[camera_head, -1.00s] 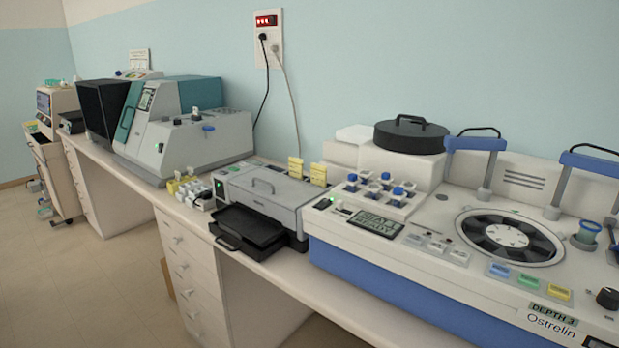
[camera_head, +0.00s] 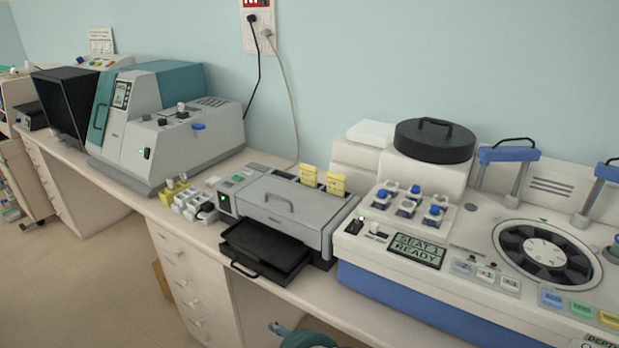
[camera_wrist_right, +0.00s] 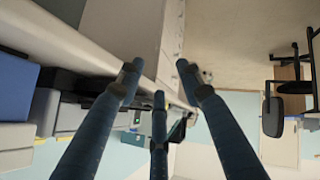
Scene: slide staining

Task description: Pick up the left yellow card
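Two yellow cards stand upright at the back of the grey machine with the black front tray in the head view. The left yellow card (camera_head: 308,173) is slightly farther back than the right yellow card (camera_head: 335,184). Nothing holds either card. My right gripper (camera_wrist_right: 160,82) shows in the right wrist view with its blue fingers spread apart and nothing between them. It points along the bench front, and I cannot make out the cards in that view. My left gripper is not in view.
The grey machine (camera_head: 285,212) has a handle on top and a black tray (camera_head: 262,250) jutting forward. A white stainer (camera_head: 400,265) stands close on its right. A small white rack (camera_head: 190,205) is on its left. A teal part of mine shows at the bottom edge.

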